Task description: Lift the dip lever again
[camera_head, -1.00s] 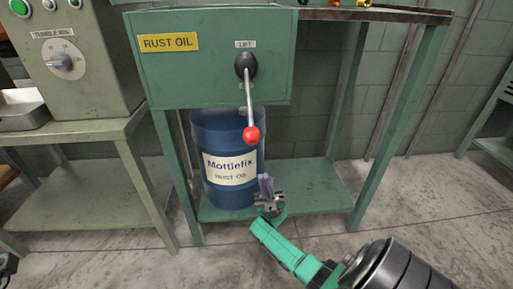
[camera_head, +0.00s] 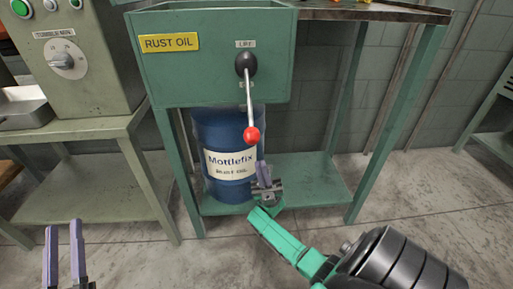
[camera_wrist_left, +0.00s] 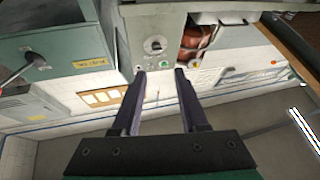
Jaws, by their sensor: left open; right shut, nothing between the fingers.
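The dip lever (camera_head: 249,98) is a silver rod with a red ball at its end, hanging down from a black pivot on the front of the green rust oil box (camera_head: 200,78). A "LIFT" label sits above the pivot. My right gripper (camera_head: 264,174) is shut and empty, below the red ball and in front of the blue drum, apart from the lever. My left gripper (camera_head: 65,232) is open and empty at the bottom left. In the left wrist view its two fingers (camera_wrist_left: 158,80) stand apart, and the lever (camera_wrist_left: 18,73) shows at the left edge.
The blue Mottlefix drum (camera_head: 229,150) stands on the green stand's lower shelf (camera_head: 310,180). A control cabinet with a dial (camera_head: 66,61) stands on a bench at the left. The floor in front of the stand is open.

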